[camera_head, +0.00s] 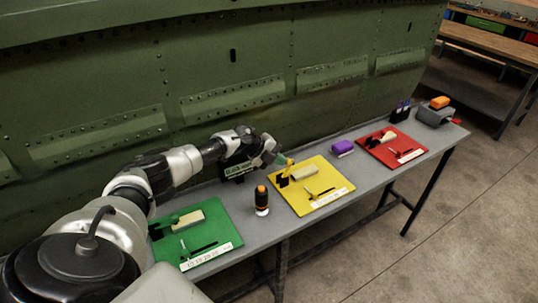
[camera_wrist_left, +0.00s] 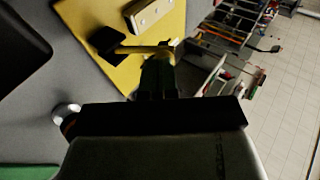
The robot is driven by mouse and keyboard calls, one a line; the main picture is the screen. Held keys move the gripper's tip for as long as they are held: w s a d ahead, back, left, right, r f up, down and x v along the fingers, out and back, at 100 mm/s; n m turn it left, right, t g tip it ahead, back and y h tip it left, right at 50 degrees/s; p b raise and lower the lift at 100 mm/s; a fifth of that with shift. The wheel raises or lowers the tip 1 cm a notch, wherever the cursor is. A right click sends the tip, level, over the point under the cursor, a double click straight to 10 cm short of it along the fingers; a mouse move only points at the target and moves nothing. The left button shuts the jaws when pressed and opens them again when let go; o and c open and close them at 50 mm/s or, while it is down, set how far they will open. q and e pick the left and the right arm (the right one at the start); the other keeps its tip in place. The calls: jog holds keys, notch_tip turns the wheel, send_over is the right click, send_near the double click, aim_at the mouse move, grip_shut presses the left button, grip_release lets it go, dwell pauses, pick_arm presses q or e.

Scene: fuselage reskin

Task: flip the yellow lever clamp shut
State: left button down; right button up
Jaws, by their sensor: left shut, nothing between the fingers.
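The yellow board (camera_head: 325,200) lies on the grey bench and carries a pale block (camera_head: 304,173) and a clamp with a dark base (camera_head: 283,182). The clamp's yellow lever (camera_head: 290,163) appears raised above the board. In the left wrist view the lever (camera_wrist_left: 142,49) runs from the dark base (camera_wrist_left: 108,41) to my fingertips. My left gripper (camera_head: 281,160) is shut and empty, right beside the lever's free end. I cannot tell whether they touch. My gripper's dark body hides part of the board in the wrist view. My right gripper is not in view.
A green board (camera_head: 215,232) and a red board (camera_head: 405,152) with similar fittings lie either side. A dark bottle with an orange top (camera_head: 262,200), a purple block (camera_head: 343,147) and a pen holder (camera_head: 400,110) stand on the bench. The green riveted fuselage (camera_head: 200,70) rises behind.

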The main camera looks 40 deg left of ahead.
pick_arm(q)
jog(key=shift+w+d+r+g+y, duration=0.15)
jog(key=shift+w+d+g+y, duration=0.25)
jog(key=shift+w+g, duration=0.4)
jog(key=shift+w+d+g+y, duration=0.2)
jog(key=shift+w+g+y, duration=0.1)
jog(key=shift+g, duration=0.1)
jog(key=shift+w+d+f+n+g+y+b, duration=0.15)
jog(key=shift+w+f+n+g+y+b, duration=0.2)
jog(key=shift+g+b, duration=0.45)
jog(key=shift+w, duration=0.1)
jog(key=shift+w+f, duration=0.1)
jog(key=shift+s+r+p, duration=0.25)
jog(key=shift+r+p, duration=0.3)
jog(key=shift+p, duration=0.05)
jog(key=shift+w+r+p, duration=0.1)
jog(key=shift+r+p, duration=0.3)
jog(key=shift+p, duration=0.05)
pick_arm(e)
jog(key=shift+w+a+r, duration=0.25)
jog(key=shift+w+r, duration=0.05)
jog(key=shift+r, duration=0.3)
